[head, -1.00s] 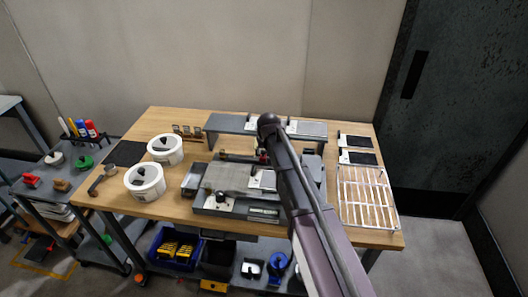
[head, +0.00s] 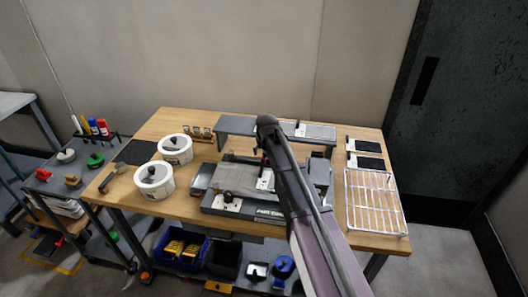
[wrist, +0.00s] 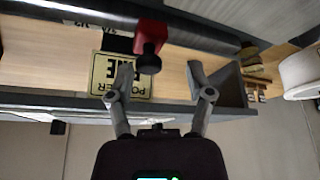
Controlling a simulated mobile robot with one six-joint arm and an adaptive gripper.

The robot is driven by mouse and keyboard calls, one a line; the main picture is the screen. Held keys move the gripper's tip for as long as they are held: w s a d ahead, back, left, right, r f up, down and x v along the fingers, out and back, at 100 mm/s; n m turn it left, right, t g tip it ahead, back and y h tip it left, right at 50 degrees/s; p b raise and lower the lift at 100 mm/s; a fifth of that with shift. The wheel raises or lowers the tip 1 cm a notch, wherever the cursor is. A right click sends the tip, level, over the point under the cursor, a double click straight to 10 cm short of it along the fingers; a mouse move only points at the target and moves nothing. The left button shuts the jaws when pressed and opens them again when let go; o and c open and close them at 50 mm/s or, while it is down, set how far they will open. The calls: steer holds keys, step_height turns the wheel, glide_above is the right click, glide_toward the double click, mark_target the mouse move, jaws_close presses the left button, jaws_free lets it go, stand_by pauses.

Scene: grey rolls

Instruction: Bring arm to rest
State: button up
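My arm reaches from the lower right over the wooden table (head: 140,197) in the head view, and its own links hide much of the gripper there. In the wrist view my gripper (wrist: 160,72) is open, its two fingers apart with nothing between them. A red clamp with a dark round knob (wrist: 149,50) sits just beyond the fingertips. A cream label plate (wrist: 122,76) lies behind the left finger. In the head view a grey machine (head: 240,178) with a flat plate stands under the arm.
Two white round containers (head: 154,180) stand at the table's left. A white wire rack (head: 373,203) lies at the right. A grey raised shelf (head: 236,126) runs along the back. A cart with pens (head: 104,128) stands left. A blue bin (head: 180,246) is below.

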steer(key=shift+d, duration=0.25)
steer(key=shift+r, duration=0.1)
